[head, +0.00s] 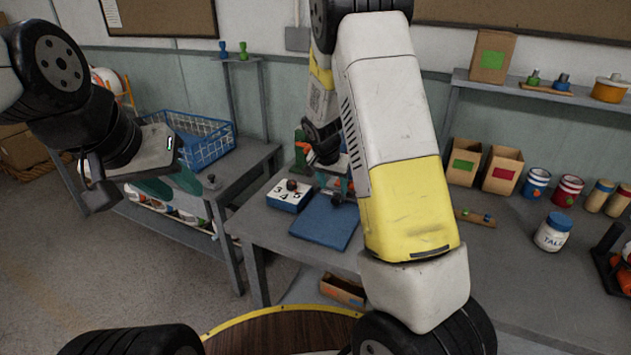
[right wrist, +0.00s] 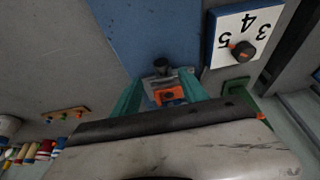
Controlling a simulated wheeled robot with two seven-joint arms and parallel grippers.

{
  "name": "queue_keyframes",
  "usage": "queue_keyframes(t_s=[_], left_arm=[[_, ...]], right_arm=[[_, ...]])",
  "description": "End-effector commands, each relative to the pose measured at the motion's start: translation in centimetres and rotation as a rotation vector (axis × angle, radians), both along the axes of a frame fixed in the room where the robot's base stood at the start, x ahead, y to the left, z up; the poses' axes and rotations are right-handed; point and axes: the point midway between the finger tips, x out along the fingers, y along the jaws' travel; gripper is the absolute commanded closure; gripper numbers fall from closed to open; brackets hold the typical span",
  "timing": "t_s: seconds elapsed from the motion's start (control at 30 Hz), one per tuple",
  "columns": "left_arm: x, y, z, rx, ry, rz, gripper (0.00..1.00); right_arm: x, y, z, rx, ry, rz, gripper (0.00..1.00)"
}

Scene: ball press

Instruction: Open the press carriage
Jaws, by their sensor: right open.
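A small press assembly shows in the right wrist view as a grey metal piece (right wrist: 186,78) with a black knob (right wrist: 161,64) and an orange part (right wrist: 172,96). It sits at the edge of a blue plate (right wrist: 150,28). My right gripper (right wrist: 160,80) is open, its teal fingers on either side of the assembly; I cannot tell whether they touch it. In the head view my right arm hides much of this spot. My left gripper (head: 178,190) is at the left, open and empty, away from the press.
A dial box marked 3 4 5 (head: 288,196) stands beside the blue plate (head: 322,222) on the grey bench. A blue wire basket (head: 205,145) is behind, at left. Cardboard boxes (head: 502,170), cans and a jar (head: 552,234) stand at right.

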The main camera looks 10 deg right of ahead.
Motion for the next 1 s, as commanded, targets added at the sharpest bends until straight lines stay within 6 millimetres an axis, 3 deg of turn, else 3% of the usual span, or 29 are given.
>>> queue_keyframes(t_s=[0.53,0.93,1.0], left_arm=[[0.0,0.0,0.0,0.000,0.000,0.000,0.64],[0.0,0.0,0.0,0.000,0.000,0.000,0.64],[0.0,0.0,0.0,0.000,0.000,0.000,0.64]], right_arm=[[2.3,-1.5,-6.7,-0.005,0.001,-0.004,0.49],[2.7,-1.7,-7.6,-0.004,-0.001,-0.002,0.49],[2.7,-1.7,-7.6,-0.005,0.000,-0.003,0.61]])
